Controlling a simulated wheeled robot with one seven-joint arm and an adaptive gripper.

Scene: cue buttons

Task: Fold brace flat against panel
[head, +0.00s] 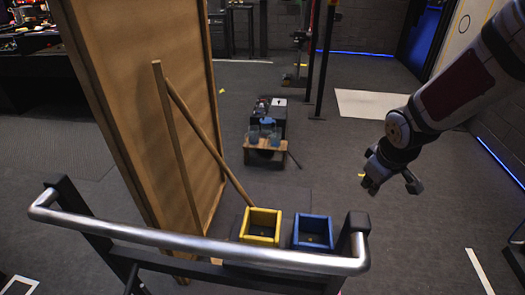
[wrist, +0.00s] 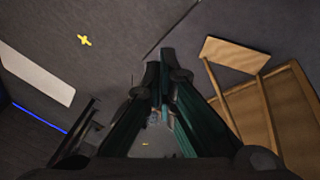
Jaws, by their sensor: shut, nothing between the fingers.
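The panel (head: 115,90) is a tall brown wooden board standing upright at the left of the head view. The brace (head: 205,135) is a thin wooden strut. It slants from the upper part of an upright strip on the panel down to the right, its lower end standing out from the panel behind the yellow box. My gripper (head: 391,187) is in the air at the right, well away from the brace, shut and empty. Its fingers also show in the wrist view (wrist: 167,62). Wooden framing (wrist: 262,110) shows right of them there; I cannot tell which part it is.
A low cart-like object (head: 265,140) stands on the floor beyond. Thin dark posts (head: 325,60) rise behind it. The floor between the brace and my gripper is mostly clear.

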